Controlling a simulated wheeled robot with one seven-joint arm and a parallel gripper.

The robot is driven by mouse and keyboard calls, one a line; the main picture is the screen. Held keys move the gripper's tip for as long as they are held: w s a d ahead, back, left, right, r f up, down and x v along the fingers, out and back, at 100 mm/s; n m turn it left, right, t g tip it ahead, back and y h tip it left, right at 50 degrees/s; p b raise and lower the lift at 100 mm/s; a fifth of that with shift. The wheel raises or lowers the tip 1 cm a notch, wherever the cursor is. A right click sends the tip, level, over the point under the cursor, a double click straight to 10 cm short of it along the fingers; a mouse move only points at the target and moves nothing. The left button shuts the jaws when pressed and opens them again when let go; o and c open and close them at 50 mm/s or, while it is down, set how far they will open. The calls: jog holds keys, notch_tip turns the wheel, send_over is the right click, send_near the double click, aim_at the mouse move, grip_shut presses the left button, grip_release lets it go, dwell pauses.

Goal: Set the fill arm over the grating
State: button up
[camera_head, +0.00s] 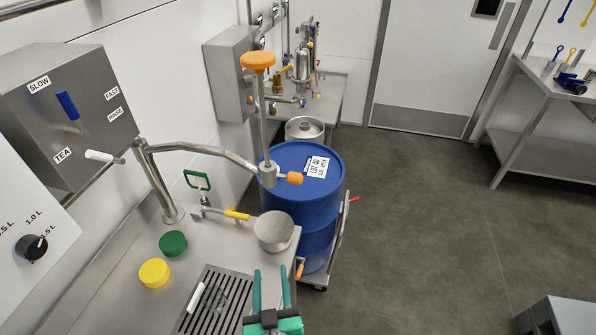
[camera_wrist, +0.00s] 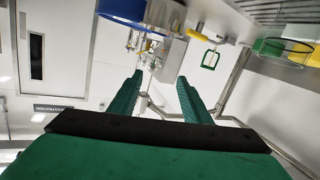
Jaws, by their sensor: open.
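The fill arm (camera_head: 205,150) is a bent steel pipe on a post at the back of the counter. It reaches right, and its outlet end, with an orange knob (camera_head: 294,178) and a tall rod topped by an orange cap (camera_head: 257,62), stands over the blue drum. The slotted grating (camera_head: 222,296) is set in the counter at the front, with a white-handled object (camera_head: 196,298) on it. My gripper (camera_head: 271,272) is open and empty, right of the grating and below the fill arm's end in the picture. Its green fingers show apart in the wrist view (camera_wrist: 160,78).
A green cap (camera_head: 173,243) and a yellow cap (camera_head: 155,272) sit left of the grating. The blue drum (camera_head: 318,215) stands on a wheeled dolly.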

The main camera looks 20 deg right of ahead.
jog(key=w+d+r+m+h, duration=0.2)
jog(key=w+d+r+h, duration=0.15)
jog(key=w+r, duration=0.4)
jog(key=m+g+h, duration=0.1)
jog(key=m+h, duration=0.2)
jog(key=m, duration=0.1)
send_near(293, 181)
jog(key=x, duration=1.5)
jog(key=shift+w+f, duration=0.2)
jog(key=shift+w, duration=0.05)
jog(key=shift+d, duration=0.15)
jog(key=shift+c, duration=0.6)
grip_shut()
jog(key=shift+s, duration=0.1)
